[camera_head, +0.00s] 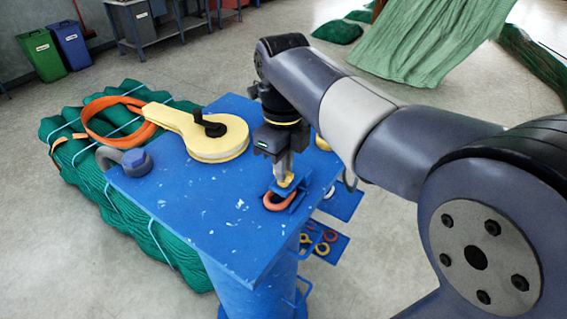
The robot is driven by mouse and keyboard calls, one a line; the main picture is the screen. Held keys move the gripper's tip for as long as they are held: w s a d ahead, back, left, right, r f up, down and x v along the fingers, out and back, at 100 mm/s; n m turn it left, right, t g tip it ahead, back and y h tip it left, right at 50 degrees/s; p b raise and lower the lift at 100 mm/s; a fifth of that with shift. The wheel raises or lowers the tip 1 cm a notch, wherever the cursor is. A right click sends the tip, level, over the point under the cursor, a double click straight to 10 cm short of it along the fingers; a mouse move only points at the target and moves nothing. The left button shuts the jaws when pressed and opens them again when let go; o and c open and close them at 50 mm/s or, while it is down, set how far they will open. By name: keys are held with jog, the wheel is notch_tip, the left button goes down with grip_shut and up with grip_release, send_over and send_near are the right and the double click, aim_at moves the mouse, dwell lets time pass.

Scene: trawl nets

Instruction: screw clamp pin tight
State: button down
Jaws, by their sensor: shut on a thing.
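The blue pedestal table (225,240) stands in the middle of the view. Near its right edge, an orange shackle-like ring (270,205) lies at a small blue bracket (302,190). A small yellow pin head (287,181) shows just above the ring. My gripper (286,173) points down from above and is shut on this yellow pin. The fingers cover part of the pin, and I cannot see its thread or how far in it sits.
An orange strap loop (88,118) rests on bundled green net (138,222). Blue side trays (329,250) hold small rings. The tabletop front is clear.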

jog(key=shift+w+r, duration=0.1)
jog(key=shift+r, duration=0.15)
jog(key=c, duration=1.5)
grip_release()
jog(key=shift+f, duration=0.15)
notch_tip(320, 180, up, 11)
jog(key=shift+b, duration=0.4)
jog(key=shift+f, duration=0.15)
notch_tip(320, 180, down, 11)
jog(key=shift+r+p, duration=0.1)
jog(key=shift+p, duration=0.3)
